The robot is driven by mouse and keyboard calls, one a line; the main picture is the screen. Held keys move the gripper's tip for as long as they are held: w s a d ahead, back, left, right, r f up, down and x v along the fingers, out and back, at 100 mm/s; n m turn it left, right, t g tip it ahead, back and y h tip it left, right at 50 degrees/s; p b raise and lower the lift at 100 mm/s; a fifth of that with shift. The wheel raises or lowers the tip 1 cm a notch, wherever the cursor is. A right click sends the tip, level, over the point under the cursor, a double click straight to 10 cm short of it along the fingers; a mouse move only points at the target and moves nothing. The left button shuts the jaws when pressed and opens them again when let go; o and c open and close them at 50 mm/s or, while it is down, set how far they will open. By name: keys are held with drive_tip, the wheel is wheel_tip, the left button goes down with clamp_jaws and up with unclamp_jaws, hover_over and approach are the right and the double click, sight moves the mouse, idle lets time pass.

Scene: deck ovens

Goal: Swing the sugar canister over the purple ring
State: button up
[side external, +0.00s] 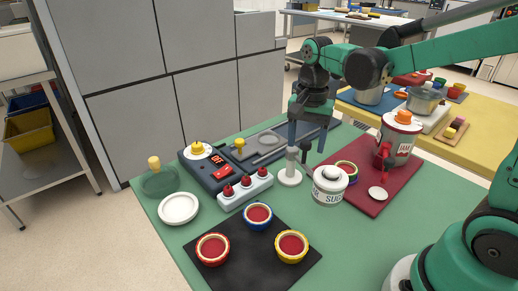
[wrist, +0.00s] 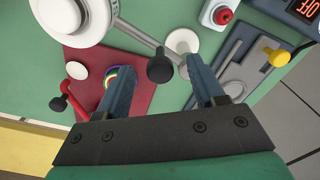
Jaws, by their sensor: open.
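The ring (side external: 347,168), banded in purple and green, lies on the dark red board, partly hidden behind the canister in the side view. In the wrist view the ring (wrist: 121,77) is clear of the canister. My gripper (side external: 307,138) is open above the post area. A black knob (wrist: 160,69) appears between its fingers, not gripped.
A jam pot (side external: 400,135) with a red tap stands on the dark red board (side external: 352,201). A switch box (side external: 214,172) and a row of red knobs (side external: 245,188) are left of the post. Several filled bowls sit on a black mat (side external: 232,271) in front.

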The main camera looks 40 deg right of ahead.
drive_tip(key=shift+c, duration=0.2)
clamp_jaws()
idle(1.2)
